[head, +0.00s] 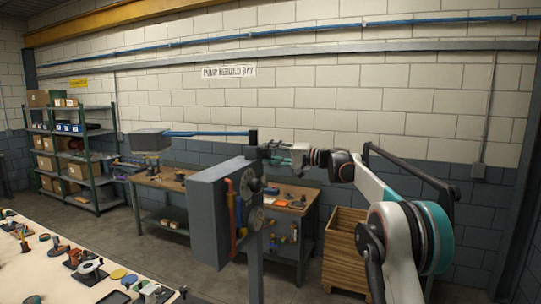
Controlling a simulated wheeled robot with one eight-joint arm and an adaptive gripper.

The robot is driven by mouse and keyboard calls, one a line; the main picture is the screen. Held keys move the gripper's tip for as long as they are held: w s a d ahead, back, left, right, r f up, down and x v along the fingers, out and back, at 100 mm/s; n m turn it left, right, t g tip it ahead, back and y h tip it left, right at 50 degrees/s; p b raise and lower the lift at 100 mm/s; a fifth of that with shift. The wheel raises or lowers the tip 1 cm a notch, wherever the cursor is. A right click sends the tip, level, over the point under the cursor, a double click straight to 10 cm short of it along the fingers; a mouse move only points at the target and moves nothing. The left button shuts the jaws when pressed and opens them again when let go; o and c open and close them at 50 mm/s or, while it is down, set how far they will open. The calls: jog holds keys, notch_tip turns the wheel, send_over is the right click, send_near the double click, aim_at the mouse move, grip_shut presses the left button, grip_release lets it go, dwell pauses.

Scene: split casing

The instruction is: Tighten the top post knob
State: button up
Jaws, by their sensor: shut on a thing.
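My gripper (272,154) is at the top of the upright post (256,268), reaching in from the right with its fingers pointing left. It is shut on what appears to be the top post knob, which is small and mostly hidden by the fingers at this size. A dark block (253,137) caps the post just left of my fingers. A blue bar (205,134) runs left from this block to a grey box-shaped weight (151,141).
A large grey casing (212,222) with orange and blue pipes and round flanges stands beside the post. Workbenches (160,183) with tools are behind. A wooden crate (343,262) stands below my arm. A pale table (48,270) with parts is at front left; shelving (97,140) stands at far left.

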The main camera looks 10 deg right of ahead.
jog(key=shift+m, duration=1.6)
jog(key=o, duration=1.1)
jog(key=shift+d, duration=0.1)
jog(key=shift+c, duration=0.2)
jog(key=v, duration=1.1)
jog(key=shift+s+d, duration=0.2)
jog(key=shift+d, duration=0.15)
